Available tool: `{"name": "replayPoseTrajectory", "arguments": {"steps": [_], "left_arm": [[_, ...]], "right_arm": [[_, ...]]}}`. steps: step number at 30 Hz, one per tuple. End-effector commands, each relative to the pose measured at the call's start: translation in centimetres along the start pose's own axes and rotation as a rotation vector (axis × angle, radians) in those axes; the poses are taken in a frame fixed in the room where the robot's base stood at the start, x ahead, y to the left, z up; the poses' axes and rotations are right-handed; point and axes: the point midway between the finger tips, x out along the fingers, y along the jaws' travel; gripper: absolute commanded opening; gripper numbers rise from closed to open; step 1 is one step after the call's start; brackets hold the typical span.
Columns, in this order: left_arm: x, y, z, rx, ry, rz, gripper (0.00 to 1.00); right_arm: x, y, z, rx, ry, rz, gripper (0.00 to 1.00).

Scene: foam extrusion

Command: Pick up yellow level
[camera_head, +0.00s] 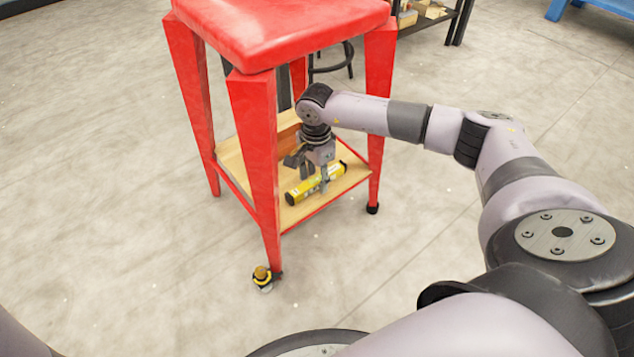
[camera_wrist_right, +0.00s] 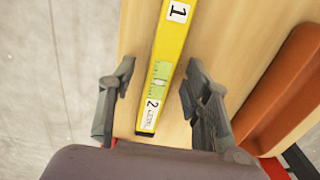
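The yellow level (camera_head: 317,184) lies flat on the lower wooden shelf (camera_head: 231,155) of a red stand. In the right wrist view the yellow level (camera_wrist_right: 170,52) runs lengthwise, with a green vial and labels 1 and 2. My right gripper (camera_head: 312,176) is low over the shelf at the level. In the wrist view my right gripper (camera_wrist_right: 157,95) is open, one finger on each side of the level, with gaps on both sides. Its fingers hide part of the level in the head view. My left gripper is not in view.
The stand's red top (camera_head: 285,25) overhangs the shelf, and its red legs (camera_head: 254,150) stand close around my right arm. A small yellow-black caster (camera_head: 263,278) is at the front leg's foot. A black stool (camera_head: 335,66) stands behind. The floor around is clear.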

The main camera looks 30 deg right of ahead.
Motion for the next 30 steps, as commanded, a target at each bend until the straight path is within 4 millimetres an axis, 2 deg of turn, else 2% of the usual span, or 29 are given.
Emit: {"name": "replayPoseTrajectory", "arguments": {"steps": [2,19,30], "left_arm": [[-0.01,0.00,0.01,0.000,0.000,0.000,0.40],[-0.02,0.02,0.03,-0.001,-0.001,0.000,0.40],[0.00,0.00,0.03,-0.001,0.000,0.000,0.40]], "right_arm": [[-0.01,0.00,0.02,0.000,0.000,0.000,0.38],[-0.01,0.00,0.04,0.000,-0.001,0.000,0.00],[-0.08,-0.03,0.03,0.000,-0.001,-0.001,0.00]]}}
